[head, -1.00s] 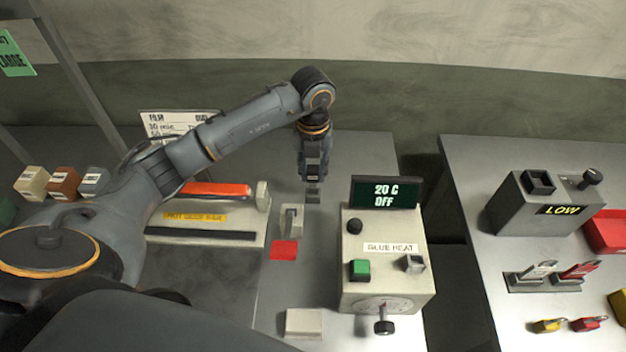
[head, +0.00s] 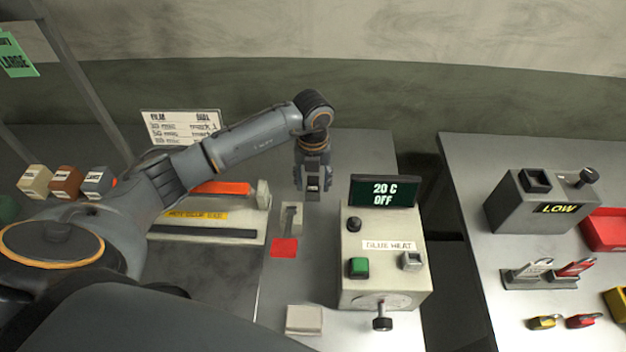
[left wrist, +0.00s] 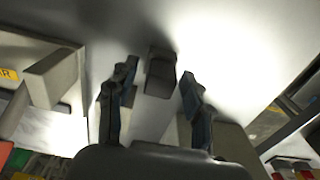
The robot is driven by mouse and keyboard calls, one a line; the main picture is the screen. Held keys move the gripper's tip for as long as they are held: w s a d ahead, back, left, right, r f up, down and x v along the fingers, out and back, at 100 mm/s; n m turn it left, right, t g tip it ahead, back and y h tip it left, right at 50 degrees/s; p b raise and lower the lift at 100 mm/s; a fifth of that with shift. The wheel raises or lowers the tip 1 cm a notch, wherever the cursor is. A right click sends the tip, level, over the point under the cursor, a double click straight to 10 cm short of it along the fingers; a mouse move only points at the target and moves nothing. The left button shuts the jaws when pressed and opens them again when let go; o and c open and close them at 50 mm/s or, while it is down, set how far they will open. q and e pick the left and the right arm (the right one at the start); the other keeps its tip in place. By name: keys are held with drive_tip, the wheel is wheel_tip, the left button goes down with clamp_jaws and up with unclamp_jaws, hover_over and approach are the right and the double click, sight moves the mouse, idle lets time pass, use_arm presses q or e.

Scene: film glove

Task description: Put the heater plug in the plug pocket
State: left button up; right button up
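My left gripper (head: 313,186) is low over the bench behind the glue heat box, with its fingers apart. A small dark grey block, seemingly the heater plug (left wrist: 160,74), shows between and just beyond the fingertips in the left wrist view (left wrist: 158,78). The fingers show gaps on both sides of it. In the head view the gripper partly covers the block. A pale slotted holder (head: 291,214), possibly the plug pocket, stands in front of the gripper, behind a red patch. My right gripper is not in view.
The glue heat box (head: 385,290) stands right of the gripper, with a display (head: 385,191) reading 20 C OFF. A bar station (head: 195,227) lies left. A pale block (head: 304,320) sits in front. A gap separates the right-hand bench (head: 480,200).

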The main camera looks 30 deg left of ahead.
sight(313, 179)
use_arm(q)
drive_tip(key=shift+r, duration=0.1)
drive_tip(key=shift+r, duration=0.55)
wheel_tip(313, 179, up, 11)
drive_tip(key=b, duration=0.2)
drive_tip(key=shift+b, duration=0.4)
